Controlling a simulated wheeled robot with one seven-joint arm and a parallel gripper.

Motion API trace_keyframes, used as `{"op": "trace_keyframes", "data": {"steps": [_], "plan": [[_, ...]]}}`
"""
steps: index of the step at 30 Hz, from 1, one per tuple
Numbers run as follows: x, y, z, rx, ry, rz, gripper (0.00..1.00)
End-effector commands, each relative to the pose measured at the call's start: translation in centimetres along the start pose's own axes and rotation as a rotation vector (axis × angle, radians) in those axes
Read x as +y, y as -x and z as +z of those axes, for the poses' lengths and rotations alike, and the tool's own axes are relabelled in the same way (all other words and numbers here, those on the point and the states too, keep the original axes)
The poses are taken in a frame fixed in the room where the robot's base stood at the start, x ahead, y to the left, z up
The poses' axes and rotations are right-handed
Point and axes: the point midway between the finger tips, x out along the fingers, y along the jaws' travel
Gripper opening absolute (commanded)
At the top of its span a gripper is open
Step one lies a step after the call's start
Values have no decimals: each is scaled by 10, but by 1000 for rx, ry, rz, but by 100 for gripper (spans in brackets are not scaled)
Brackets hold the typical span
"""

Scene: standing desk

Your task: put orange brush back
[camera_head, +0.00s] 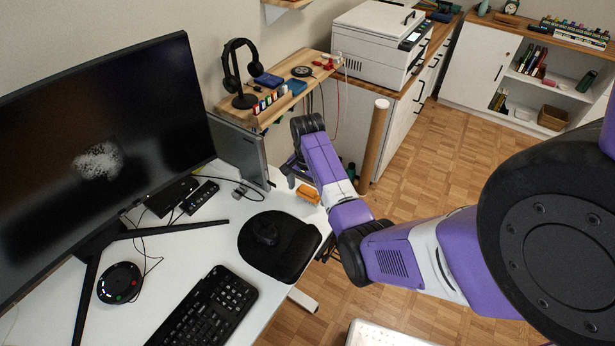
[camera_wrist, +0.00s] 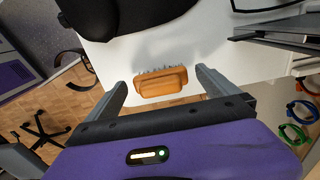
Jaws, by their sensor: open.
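The orange brush (camera_wrist: 161,83) lies on the white desk near its edge, with its grey bristles pointing away from my gripper in the wrist view. My gripper (camera_wrist: 162,86) is open, with one finger on each side of the brush and gaps to both; I cannot tell how far above the desk the fingertips are. In the head view my gripper (camera_head: 290,172) is partly hidden by my own arm.
A black mouse pad (camera_head: 283,256) with a mouse lies close to the brush. A grey laptop-like panel (camera_head: 238,150) stands behind. A wooden shelf (camera_head: 290,72) holds headphones and several markers. A monitor (camera_head: 95,150) and keyboard (camera_head: 207,309) fill the left. A brown tube (camera_head: 374,146) stands beyond the desk.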

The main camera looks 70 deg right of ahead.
Motion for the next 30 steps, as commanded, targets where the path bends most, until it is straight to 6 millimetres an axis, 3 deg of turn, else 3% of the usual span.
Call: {"op": "trace_keyframes", "data": {"steps": [9, 15, 30], "plan": [[-1, 65, -1, 3, 1, -4, 99], [-1, 88, -1, 1, 0, -2, 99], [0, 94, 0, 0, 0, 0, 99]]}}
